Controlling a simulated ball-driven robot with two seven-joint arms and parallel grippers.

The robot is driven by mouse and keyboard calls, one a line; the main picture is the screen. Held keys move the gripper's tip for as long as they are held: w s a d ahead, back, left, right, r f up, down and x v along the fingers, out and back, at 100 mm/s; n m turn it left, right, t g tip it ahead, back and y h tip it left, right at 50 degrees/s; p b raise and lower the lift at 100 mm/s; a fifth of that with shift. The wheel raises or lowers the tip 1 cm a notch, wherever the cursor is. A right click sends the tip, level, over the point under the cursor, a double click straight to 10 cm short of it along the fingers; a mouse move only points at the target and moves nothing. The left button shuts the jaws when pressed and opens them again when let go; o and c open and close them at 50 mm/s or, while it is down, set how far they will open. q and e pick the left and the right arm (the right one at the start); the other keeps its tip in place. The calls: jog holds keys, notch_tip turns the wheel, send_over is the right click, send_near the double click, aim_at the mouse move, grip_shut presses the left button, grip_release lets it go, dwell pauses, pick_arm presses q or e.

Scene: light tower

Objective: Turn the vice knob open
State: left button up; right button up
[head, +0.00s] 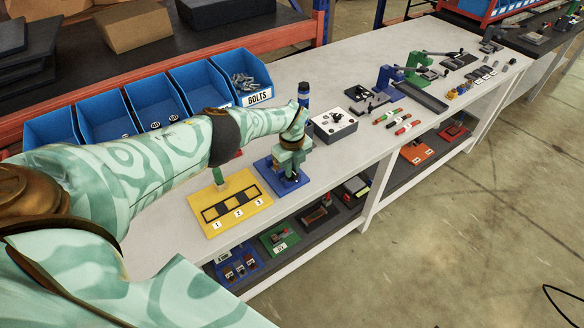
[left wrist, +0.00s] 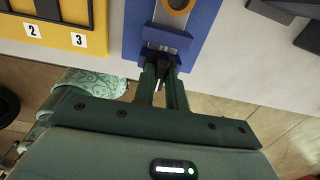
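The vice on its blue base (head: 289,186) stands near the front edge of the bench, right of the yellow board. In the left wrist view its blue base (left wrist: 203,38) fills the top middle, with grey-blue jaws above a dark knob (left wrist: 161,62) facing me. My left gripper (head: 291,152) is at the vice and covers part of it in the head view. In the left wrist view the green fingers (left wrist: 163,75) lie on either side of the knob and appear closed on it. The knob is hidden in the head view. My right gripper is not in view.
A yellow board (head: 262,203) with numbered slots lies just left of the vice. Blue bins (head: 262,79), one labelled BOLTS, line the back. A shelf below the bench holds several coloured trays.

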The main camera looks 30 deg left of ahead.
pick_arm(q)
jog(key=o, duration=0.4)
jog(key=shift+c, duration=0.2)
notch_tip(320, 180, up, 9)
jog(key=p, duration=0.5)
jog(key=shift+a+f+p, duration=0.1)
jog(key=shift+f+p, duration=0.05)
jog(key=shift+p, duration=0.15)
notch_tip(320, 180, up, 8)
jog(key=p, duration=0.2)
jog(key=shift+f, duration=0.15)
